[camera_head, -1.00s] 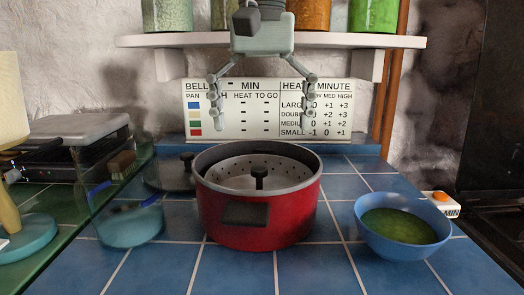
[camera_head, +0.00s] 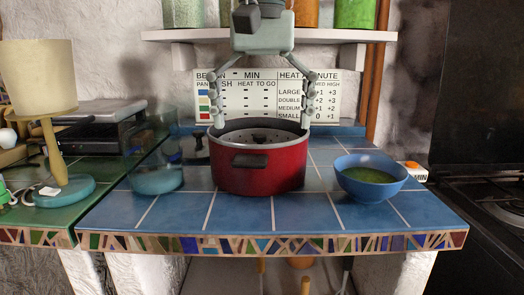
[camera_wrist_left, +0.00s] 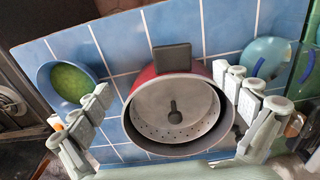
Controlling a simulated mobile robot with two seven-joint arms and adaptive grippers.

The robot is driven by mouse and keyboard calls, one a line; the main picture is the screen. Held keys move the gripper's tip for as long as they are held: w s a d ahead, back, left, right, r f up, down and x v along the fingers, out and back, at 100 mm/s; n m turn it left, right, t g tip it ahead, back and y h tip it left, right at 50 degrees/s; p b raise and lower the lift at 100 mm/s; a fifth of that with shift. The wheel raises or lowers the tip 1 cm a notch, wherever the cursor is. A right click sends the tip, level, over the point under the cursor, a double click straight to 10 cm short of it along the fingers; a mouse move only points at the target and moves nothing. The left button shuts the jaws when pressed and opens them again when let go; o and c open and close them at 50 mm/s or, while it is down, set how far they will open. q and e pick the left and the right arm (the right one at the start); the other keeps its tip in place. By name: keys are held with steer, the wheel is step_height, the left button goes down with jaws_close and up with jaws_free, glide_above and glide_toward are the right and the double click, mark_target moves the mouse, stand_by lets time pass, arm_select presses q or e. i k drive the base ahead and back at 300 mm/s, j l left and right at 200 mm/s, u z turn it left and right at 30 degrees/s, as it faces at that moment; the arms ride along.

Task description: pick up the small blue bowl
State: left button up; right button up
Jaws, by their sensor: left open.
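The small blue bowl (camera_head: 362,192) stands upright on the blue tiles, right of the red pot, with something green inside. It also shows at the left of the left wrist view (camera_wrist_left: 46,78). My left gripper (camera_head: 262,122) hangs from the top of the head view, its fingers spread wide and pointing down, left of the bowl. In the left wrist view my left gripper (camera_wrist_left: 166,88) has its open fingers on either side of the pot's image, with nothing held. Whether the fingertips touch the pot, I cannot tell. My right gripper is not in view.
A lamp (camera_head: 63,190) stands farther left. A shelf (camera_head: 270,36) with jars hangs above.

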mark_target(367, 179)
steer(key=k, duration=1.1)
